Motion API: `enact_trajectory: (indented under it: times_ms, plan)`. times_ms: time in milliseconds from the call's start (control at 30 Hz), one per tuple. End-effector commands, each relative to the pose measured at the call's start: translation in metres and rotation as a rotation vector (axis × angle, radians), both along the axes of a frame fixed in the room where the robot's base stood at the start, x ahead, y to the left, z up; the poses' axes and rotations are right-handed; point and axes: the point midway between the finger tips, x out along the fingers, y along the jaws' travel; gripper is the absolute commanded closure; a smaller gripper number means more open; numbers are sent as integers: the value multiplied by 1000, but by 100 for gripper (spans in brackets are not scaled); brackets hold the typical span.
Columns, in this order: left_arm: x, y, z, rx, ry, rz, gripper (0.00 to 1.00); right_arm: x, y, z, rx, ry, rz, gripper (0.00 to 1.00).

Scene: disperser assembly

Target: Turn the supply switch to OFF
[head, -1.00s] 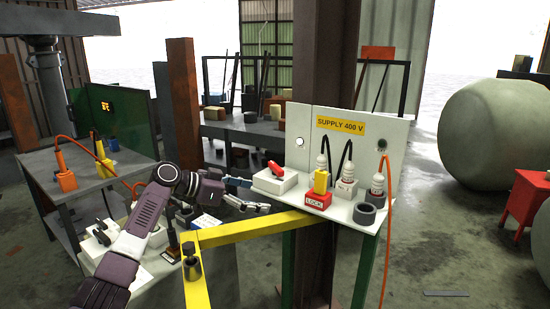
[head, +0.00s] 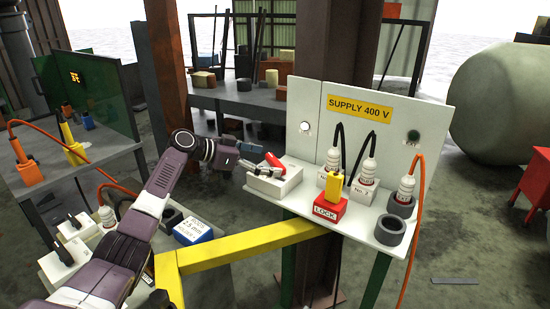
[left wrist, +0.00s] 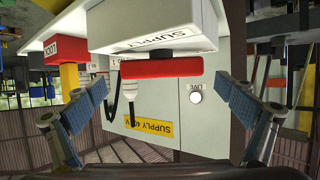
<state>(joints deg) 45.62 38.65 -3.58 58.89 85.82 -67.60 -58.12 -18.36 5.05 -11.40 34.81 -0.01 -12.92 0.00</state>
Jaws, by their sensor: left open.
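The supply switch (head: 275,182) is a white box with a red handle (head: 274,160) at the left end of the white panel shelf. In the left wrist view the picture is upside down; the red handle (left wrist: 152,67) lies crosswise under the box marked SUPPLY (left wrist: 150,38). My left gripper (head: 258,158) is beside the handle, at its left in the head view. Its fingers are spread wide in the left wrist view (left wrist: 163,88), with the handle showing between them and nothing held. Contact with the handle cannot be told. My right gripper is not in view.
The panel (head: 440,125) has a white lamp (head: 305,127) and a dark lamp (head: 413,135). A red LOCK block (head: 326,211), plugs with cables and a grey ring (head: 389,230) crowd the shelf right of the switch. A yellow bar (head: 235,247) runs below the shelf.

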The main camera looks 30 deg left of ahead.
Motion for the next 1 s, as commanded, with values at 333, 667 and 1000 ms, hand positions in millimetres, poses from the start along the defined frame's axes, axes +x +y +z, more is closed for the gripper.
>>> enact_trajectory:
  times_ms: [333,667,1000]
  plan:
    - [20,-16,-11,1,1,0,3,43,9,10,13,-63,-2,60]
    - [20,-15,-11,1,1,0,18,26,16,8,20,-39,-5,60]
    - [20,-15,-10,2,0,3,45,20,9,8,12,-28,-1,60]
